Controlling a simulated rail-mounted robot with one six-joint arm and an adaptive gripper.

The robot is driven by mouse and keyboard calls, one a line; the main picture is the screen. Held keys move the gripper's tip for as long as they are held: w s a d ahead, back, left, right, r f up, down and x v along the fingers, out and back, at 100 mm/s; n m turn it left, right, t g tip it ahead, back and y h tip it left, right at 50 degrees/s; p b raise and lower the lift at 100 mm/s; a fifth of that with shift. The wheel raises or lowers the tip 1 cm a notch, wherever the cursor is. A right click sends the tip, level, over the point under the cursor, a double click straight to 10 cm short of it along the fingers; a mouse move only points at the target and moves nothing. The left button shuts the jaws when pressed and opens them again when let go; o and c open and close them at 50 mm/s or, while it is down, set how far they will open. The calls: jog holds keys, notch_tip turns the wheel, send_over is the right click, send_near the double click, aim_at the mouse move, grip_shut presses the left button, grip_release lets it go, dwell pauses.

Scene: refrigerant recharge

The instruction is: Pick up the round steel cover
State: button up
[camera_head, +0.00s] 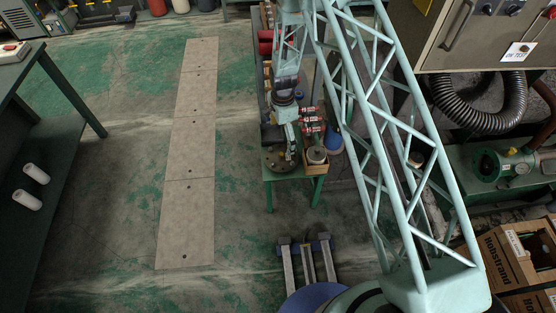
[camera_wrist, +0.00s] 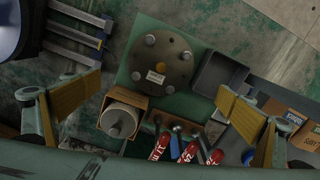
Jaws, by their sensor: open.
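A round dark steel cover (camera_wrist: 182,72) lies flat on the green bench top in the wrist view, with several round studs near its rim, a small pale label and a brass-coloured piece on it. In the head view the round steel cover (camera_head: 272,160) shows at the front left of the small green bench, partly hidden by my arm. My gripper (camera_wrist: 158,88) is open and empty, its yellow-padded fingers wide apart on the left and right of the wrist view. The cover lies between and slightly beyond the fingertips; no contact shows. My gripper (camera_head: 290,152) also hangs over the bench in the head view.
Small boxes (camera_wrist: 282,112) stand at the right.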

aim_at(281, 154)
jog(key=shift+f, duration=0.25)
jog(key=shift+f+b, duration=0.5)
jog(key=shift+f, duration=3.65)
jog(key=shift+f, duration=0.1)
jog(key=shift+a+f+b, duration=0.15)
jog(key=shift+f+b, duration=0.35)
jog(key=shift+f, duration=2)
jog(key=shift+s, duration=0.1)
jog(key=c, duration=1.9)
jog(key=shift+c, duration=0.5)
jog(key=shift+f, duration=0.1)
